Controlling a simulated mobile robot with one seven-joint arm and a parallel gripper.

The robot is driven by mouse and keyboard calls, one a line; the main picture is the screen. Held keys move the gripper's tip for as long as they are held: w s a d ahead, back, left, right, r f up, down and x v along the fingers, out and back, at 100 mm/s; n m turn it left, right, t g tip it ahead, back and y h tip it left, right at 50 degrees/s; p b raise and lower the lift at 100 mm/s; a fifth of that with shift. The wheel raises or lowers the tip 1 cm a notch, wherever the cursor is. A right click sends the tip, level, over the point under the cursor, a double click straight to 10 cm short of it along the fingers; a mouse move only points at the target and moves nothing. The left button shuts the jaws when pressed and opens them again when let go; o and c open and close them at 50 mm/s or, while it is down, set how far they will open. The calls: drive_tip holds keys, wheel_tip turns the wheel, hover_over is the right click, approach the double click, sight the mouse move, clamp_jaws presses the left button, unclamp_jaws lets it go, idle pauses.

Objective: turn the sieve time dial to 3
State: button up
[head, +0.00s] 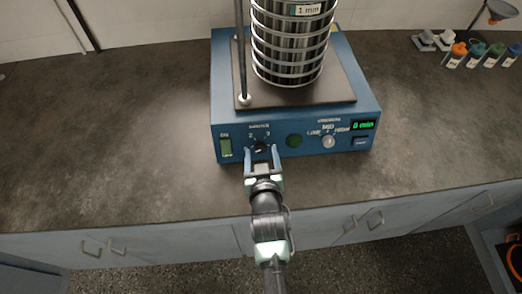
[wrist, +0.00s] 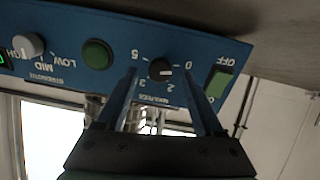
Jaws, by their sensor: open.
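The sieve shaker (head: 220,110) is a blue box on the bench with a stack of metal sieves (head: 290,45) on top. Its time dial (wrist: 161,69) is a small black knob on the front panel, ringed by numbers. In the wrist view the panel appears upside down, and the dial's pale mark seems to point toward 0. In the head view the dial (head: 260,148) is partly hidden. My gripper (head: 262,150) is open, its two fingers on either side of the dial; contact cannot be told. The display (head: 363,125) reads 0 min.
A green button (head: 294,141) and a grey LOW/MID/HIGH knob (head: 328,141) are right of the dial. A green OFF switch (head: 225,148) is to its left. Several colour-capped bottles (head: 457,55) stand at the far right. The bench to the left is clear.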

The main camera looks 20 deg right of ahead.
drive_tip(key=shift+x, duration=0.75)
clamp_jaws()
